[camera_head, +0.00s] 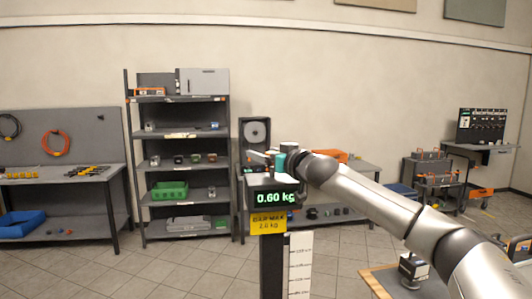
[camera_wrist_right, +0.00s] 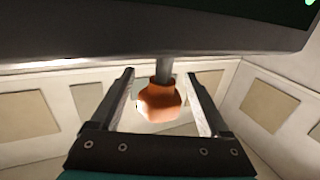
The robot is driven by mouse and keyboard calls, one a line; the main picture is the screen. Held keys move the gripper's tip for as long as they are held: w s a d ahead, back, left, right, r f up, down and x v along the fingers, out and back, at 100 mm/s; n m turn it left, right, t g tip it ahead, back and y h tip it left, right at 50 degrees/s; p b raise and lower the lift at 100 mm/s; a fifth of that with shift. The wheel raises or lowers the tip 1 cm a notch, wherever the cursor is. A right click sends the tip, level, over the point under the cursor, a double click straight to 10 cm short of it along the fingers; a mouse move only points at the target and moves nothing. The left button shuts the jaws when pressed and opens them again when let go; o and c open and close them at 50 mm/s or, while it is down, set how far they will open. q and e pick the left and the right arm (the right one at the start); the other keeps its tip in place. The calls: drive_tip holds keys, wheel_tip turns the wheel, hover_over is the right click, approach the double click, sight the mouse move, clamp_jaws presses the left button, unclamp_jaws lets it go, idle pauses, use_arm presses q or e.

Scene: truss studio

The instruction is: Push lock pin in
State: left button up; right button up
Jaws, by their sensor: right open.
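An orange knob (camera_wrist_right: 160,102) on a grey shaft shows in the right wrist view; I take it for the lock pin. The shaft meets a dark housing (camera_wrist_right: 150,35) across the top. My right gripper (camera_wrist_right: 160,74) is open, with one finger on each side of the knob and visible gaps between. In the head view my right gripper (camera_head: 262,157) is at the top of a dark post with a display (camera_head: 275,197) reading 0.60 kg. The knob cannot be made out there. My left gripper is out of view.
A yellow label (camera_head: 268,220) and a white scale strip (camera_head: 300,262) are on the post. Behind stand a grey shelf rack (camera_head: 183,128) and a workbench (camera_head: 70,178) at left. Tool cases (camera_head: 433,172) stand at right. The tiled floor at front left is clear.

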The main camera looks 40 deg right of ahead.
clamp_jaws()
idle(0.5)
idle(0.8)
